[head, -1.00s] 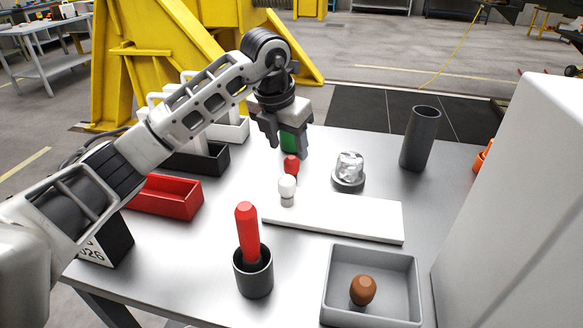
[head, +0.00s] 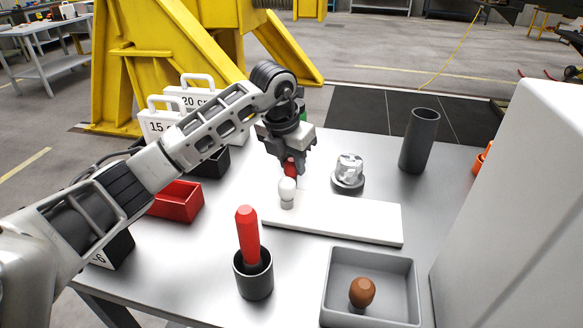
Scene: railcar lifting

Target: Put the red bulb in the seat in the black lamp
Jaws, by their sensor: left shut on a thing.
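The red bulb (head: 290,169) is a small red piece, seen between the fingers of my left gripper (head: 291,165), just behind the white bulb in the picture. The left gripper points down and is shut on the red bulb, whose upper part the fingers hide. The white bulb (head: 287,189) stands upright by the far left end of the white board (head: 345,220). I cannot tell which thing is the black lamp, and no empty seat can be made out. My right gripper is out of view.
A dark cup (head: 254,280) with a red-handled thing stands in front. A grey tray (head: 372,257) holds a brown egg-shaped piece (head: 362,291). A tall dark cylinder (head: 418,140) stands back right, a white block (head: 510,200) at right. A red bin (head: 177,201) lies left.

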